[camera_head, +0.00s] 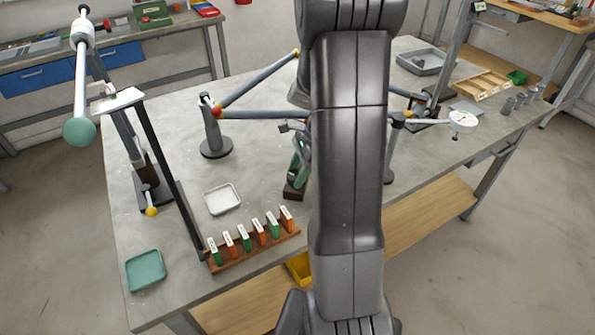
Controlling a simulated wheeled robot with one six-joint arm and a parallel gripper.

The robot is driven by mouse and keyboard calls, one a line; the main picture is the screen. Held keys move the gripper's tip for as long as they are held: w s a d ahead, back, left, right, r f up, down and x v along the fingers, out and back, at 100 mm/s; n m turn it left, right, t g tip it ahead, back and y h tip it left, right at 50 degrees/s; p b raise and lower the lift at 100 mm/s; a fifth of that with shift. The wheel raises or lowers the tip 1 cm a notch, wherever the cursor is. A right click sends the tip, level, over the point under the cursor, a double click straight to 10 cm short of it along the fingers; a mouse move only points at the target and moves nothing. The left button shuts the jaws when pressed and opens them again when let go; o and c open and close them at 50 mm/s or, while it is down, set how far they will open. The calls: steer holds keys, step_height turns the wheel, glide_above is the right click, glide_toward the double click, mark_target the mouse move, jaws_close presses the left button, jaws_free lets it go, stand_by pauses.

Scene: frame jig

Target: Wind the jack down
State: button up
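I cannot pick out the jack with certainty. A green upright device (301,165) on a dark block stands mid-table, partly hidden behind my arm. At the left, a tall post carries a white head (83,30) with a grey bar hanging from it that ends in a green ball knob (80,131). A small yellow knob (151,211) sits low by that post's foot. My arm's thick dark link fills the middle of the view. It hides the table behind it, and my gripper's fingers cannot be made out.
Grey tubes (262,77) span the table (255,165) on a round-based stand (214,140). A rack (262,250) of green and orange tags lies at the front edge, with a white tray (222,199) and green tray (145,270) nearby. A grey bin (425,62) stands far right.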

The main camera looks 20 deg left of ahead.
steer(key=c, duration=0.4)
steer(key=shift+o, duration=0.2)
